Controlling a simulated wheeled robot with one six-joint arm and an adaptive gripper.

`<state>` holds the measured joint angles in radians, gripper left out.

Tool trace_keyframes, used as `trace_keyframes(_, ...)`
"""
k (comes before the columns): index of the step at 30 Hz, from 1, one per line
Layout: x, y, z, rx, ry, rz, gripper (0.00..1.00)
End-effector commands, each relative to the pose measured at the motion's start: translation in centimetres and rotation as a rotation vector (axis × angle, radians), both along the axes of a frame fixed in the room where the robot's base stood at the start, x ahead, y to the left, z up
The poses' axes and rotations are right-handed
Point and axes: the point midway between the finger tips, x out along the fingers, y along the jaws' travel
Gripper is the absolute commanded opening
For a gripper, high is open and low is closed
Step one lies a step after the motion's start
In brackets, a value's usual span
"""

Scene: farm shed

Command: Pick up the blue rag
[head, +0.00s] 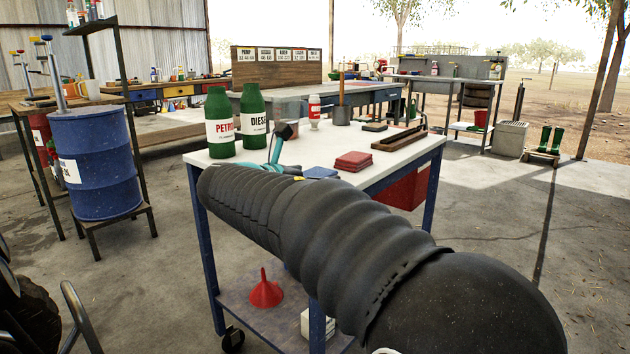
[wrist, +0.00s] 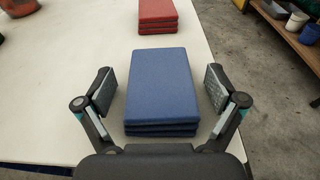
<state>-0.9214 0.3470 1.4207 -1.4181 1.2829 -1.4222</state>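The blue rag (wrist: 160,88) is a folded stack of blue cloth on the white table top, centred in the wrist view. In the head view a small part of it (head: 320,173) shows behind my black arm. My gripper (wrist: 156,92) is open, with one finger on each side of the rag. Gaps show between both fingers and the cloth, wider on the right. In the head view my gripper is mostly hidden by my arm, with only a teal part showing near the bottles.
A folded red rag stack (head: 353,161) lies on the white table (head: 400,163), beyond the blue one in the wrist view. Two green bottles (head: 219,123) stand at the left. A wooden tray (head: 400,138) lies at the back right. The table's right edge (wrist: 240,80) is near the right finger.

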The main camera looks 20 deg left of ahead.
Motion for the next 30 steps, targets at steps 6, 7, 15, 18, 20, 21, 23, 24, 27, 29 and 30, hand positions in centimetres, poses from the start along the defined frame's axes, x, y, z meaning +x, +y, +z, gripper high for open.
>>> trace_keyframes(6, 0.0, 0.0, 0.0, 0.0, 0.0, 0.0, 0.42)
trace_keyframes(7, 0.0, 0.0, 0.0, 0.0, 0.0, -0.001, 0.38)
trace_keyframes(15, 0.0, 0.0, 0.0, 0.0, 0.0, -0.001, 0.38)
trace_keyframes(18, 0.0, 0.0, 0.2, 0.001, 0.0, -0.001, 0.38)
trace_keyframes(20, 0.0, 0.0, 0.4, 0.001, 0.0, -0.001, 0.38)
trace_keyframes(21, 0.0, 0.0, 0.6, 0.002, -0.001, -0.001, 0.38)
trace_keyframes(23, 0.0, 0.0, 1.1, 0.002, -0.001, -0.001, 0.38)
trace_keyframes(24, 0.0, 0.0, 1.5, 0.003, -0.001, -0.002, 0.38)
trace_keyframes(27, 0.0, 0.0, 2.7, 0.003, -0.001, -0.002, 0.38)
trace_keyframes(29, 0.0, 0.0, 3.5, 0.003, -0.001, -0.002, 0.37)
trace_keyframes(30, 0.0, 0.0, 4.2, 0.003, -0.001, -0.002, 0.37)
